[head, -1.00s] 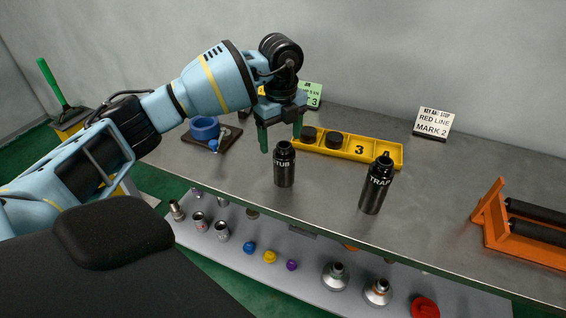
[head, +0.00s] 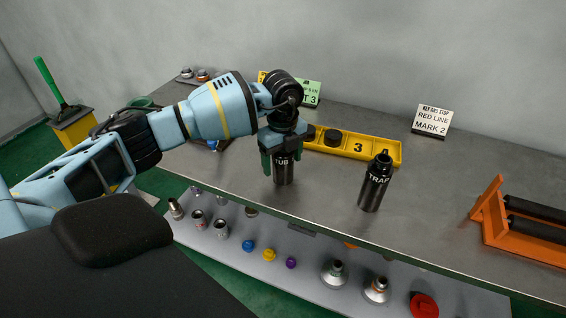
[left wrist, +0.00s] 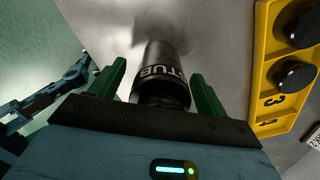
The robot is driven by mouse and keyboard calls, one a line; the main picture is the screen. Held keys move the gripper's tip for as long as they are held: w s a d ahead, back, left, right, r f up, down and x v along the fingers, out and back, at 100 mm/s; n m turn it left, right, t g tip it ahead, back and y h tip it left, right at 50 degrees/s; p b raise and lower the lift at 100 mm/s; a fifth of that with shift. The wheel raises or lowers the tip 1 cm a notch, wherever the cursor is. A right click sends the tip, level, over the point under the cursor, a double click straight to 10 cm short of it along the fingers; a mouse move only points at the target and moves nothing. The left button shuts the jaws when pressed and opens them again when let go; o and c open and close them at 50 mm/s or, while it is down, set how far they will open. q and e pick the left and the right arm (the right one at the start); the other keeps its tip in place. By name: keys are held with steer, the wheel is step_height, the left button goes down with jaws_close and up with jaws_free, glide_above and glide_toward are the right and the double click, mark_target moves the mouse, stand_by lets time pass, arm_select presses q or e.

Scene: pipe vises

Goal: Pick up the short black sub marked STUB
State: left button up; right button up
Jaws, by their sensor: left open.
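The short black sub marked STUB (head: 283,172) stands upright on the grey bench near its front edge. It also shows in the left wrist view (left wrist: 162,75), with its white lettering between the fingers. My left gripper (head: 282,163) is open, pointing down, with its green fingers on either side of the sub's upper part. In the left wrist view the fingers (left wrist: 160,90) have a gap to the sub on both sides. The gripper hides the sub's top in the head view. My right gripper is not in view.
A taller black sub marked TRAP (head: 375,185) stands to the right. A yellow tray (head: 378,150) with black caps lies behind. An orange roller stand (head: 490,215) is at the far right. A lower shelf (head: 310,262) holds several fittings. The bench between TRAP and the stand is clear.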

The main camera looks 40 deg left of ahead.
arm_select(q)
steer(key=c, duration=1.3)
steer(key=shift+r, duration=0.1)
steer(key=shift+c, duration=0.4)
steer(key=shift+w+r, duration=0.1)
steer(key=shift+r, duration=0.4)
step_height(320, 180, up, 3)
steer(key=shift+f, duration=0.1)
steer(key=s+d+r, duration=0.1)
steer(key=s+d, duration=0.1)
steer(key=s, duration=1.4)
